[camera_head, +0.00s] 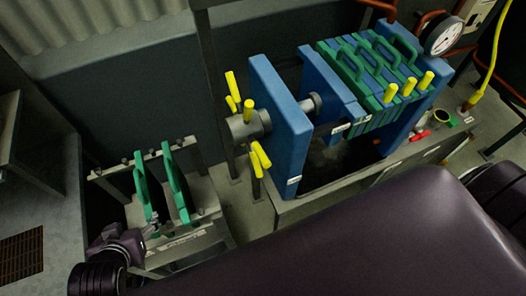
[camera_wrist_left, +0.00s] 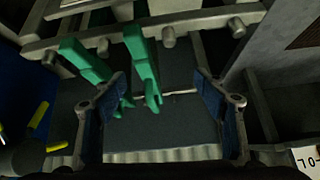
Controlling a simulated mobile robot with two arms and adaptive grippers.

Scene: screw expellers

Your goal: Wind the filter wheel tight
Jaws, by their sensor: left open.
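The filter wheel (camera_head: 248,124) is a grey hub with several yellow handles. It stands on the left face of the blue press end block (camera_head: 280,120), with a grey screw (camera_head: 312,104) running towards the plate pack. In the left wrist view, yellow handles of the wheel (camera_wrist_left: 35,125) show at the lower left edge. My left gripper (camera_head: 152,224) is well below and left of the wheel, beside the rack with two green plates. In the left wrist view my left gripper (camera_wrist_left: 165,104) is open, with a green plate showing beyond its gap. My right gripper is not in view.
The rack (camera_head: 200,190) holds two upright green plates (camera_head: 177,185) close to my left gripper. Blue and green filter plates (camera_head: 370,75) stand in the press, with a gauge (camera_head: 443,36) behind. My purple arm covers the lower right. A grey bench (camera_head: 50,200) is at left.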

